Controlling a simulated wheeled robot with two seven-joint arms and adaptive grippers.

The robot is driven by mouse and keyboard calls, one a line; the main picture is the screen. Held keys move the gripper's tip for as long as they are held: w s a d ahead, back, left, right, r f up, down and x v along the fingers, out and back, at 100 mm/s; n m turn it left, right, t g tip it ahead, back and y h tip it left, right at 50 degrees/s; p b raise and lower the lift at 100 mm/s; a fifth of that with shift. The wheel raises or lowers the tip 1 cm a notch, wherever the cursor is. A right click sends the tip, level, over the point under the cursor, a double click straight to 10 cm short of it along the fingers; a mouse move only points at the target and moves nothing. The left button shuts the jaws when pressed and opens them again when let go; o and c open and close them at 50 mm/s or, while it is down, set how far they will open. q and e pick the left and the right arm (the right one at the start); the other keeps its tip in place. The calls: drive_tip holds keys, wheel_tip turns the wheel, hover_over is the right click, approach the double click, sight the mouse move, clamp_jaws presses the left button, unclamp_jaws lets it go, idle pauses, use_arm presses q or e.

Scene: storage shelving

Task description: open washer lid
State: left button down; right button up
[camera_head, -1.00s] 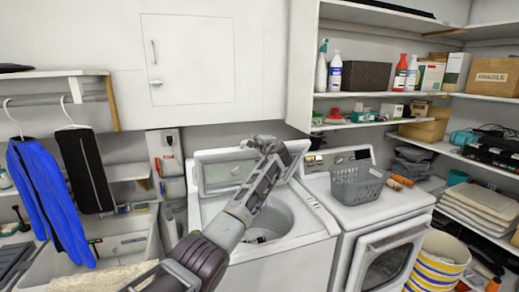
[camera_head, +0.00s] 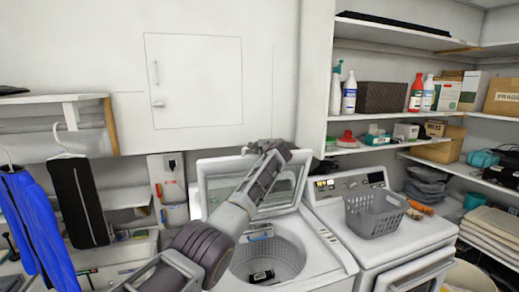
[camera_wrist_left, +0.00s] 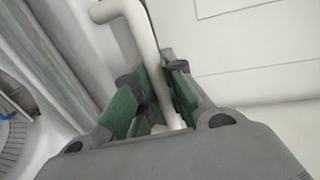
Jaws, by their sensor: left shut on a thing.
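The white top-loading washer (camera_head: 323,258) stands at the lower middle of the head view. Its lid (camera_head: 216,182) is raised and nearly upright at the back, inner panel facing me. The drum (camera_head: 290,258) is exposed, with a small dark item (camera_head: 262,277) inside. My left arm crosses the washer opening, and my left gripper (camera_head: 268,148) is at the lid's top edge. In the left wrist view, the green-padded fingers of my gripper (camera_wrist_left: 153,95) are shut on a white bent bar-like part (camera_wrist_left: 138,27), apparently part of the lid. My right gripper is out of view.
A dryer (camera_head: 350,225) with a grey basket (camera_head: 375,212) stands right of the washer. Loaded shelves (camera_head: 400,122) fill the right wall. A wall cabinet (camera_head: 195,82) is above the lid.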

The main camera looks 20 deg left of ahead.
use_arm(q)
drive_tip(key=shift+w, duration=0.1)
idle(0.3)
drive_tip(key=c, duration=1.7)
unclamp_jaws()
drive_tip(key=shift+c, duration=0.2)
drive_tip(key=shift+s+d, duration=0.15)
drive_tip(key=shift+s, duration=0.1)
drive_tip(key=v, duration=1.1)
drive_tip(key=shift+s, duration=0.2)
drive_tip(key=shift+d, duration=0.1)
drive_tip(key=shift+c, duration=0.5)
